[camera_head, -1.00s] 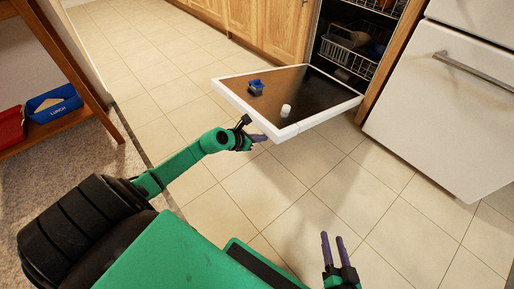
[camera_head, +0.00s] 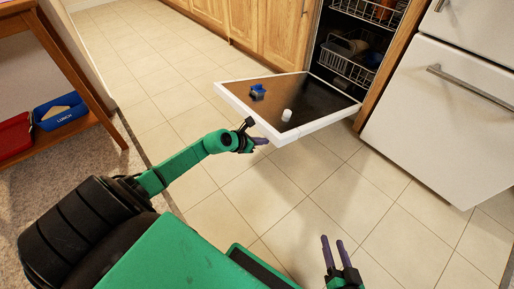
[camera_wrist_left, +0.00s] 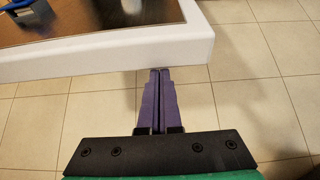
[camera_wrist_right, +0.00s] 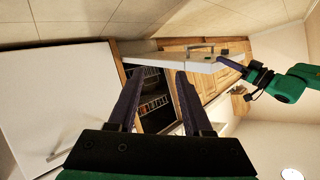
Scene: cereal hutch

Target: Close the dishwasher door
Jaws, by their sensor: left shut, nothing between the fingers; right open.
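The dishwasher door (camera_head: 310,101) hangs open, lowered out over the floor, with a white rim and dark inner face. It also shows in the left wrist view (camera_wrist_left: 110,50) and right wrist view (camera_wrist_right: 180,62). The dishwasher's inside (camera_head: 345,50) shows wire racks. My left gripper (camera_head: 264,141) is shut and empty at the door's near edge; in the left wrist view its fingertips (camera_wrist_left: 160,72) are at or just under the white rim. Whether they touch it I cannot tell. My right gripper (camera_head: 332,240) is open and empty, low and well apart from the door.
A blue item (camera_head: 258,91) and a small white item (camera_head: 286,115) are on the door's inner face. A white drawer appliance (camera_head: 430,110) stands to the right, wooden cabinets (camera_head: 265,30) to the left. A shelf with red (camera_head: 14,134) and blue bins (camera_head: 60,110) is far left. The tiled floor is clear.

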